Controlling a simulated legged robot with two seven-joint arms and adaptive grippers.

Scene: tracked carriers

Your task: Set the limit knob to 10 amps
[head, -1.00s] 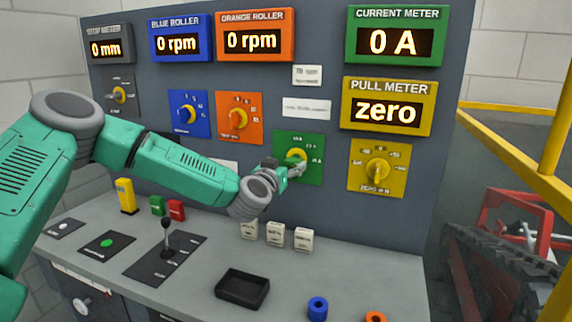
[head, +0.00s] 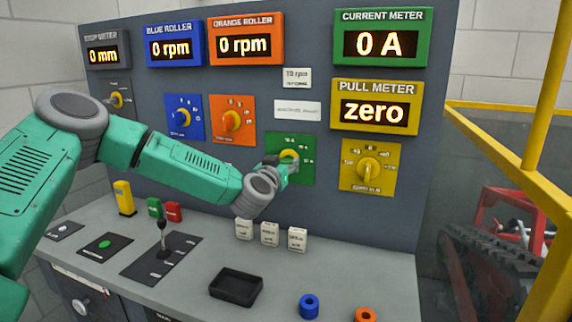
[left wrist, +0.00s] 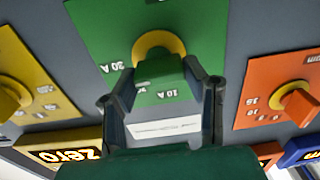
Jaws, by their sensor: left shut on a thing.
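The limit knob (head: 288,154), with a yellow collar, sits on a green plate (head: 304,174) on the dark panel. The plate carries ampere labels; in the left wrist view the knob (left wrist: 158,46) appears upside down, with 20 A at the left and 10 A between the fingers. My left gripper (head: 283,168) is at the knob; in the left wrist view its fingers (left wrist: 165,88) close on the knob's green grip. The fingers partly hide the grip, so its exact setting is unclear. The current meter (head: 381,44) reads 0 A. My right gripper is not in view.
A yellow knob (head: 368,166) is right of the green plate, an orange knob (head: 232,120) left. Below are white blocks (head: 269,235), a black tray (head: 236,287) and a lever (head: 161,240) on the desk. A yellow rail (head: 510,150) stands at the right.

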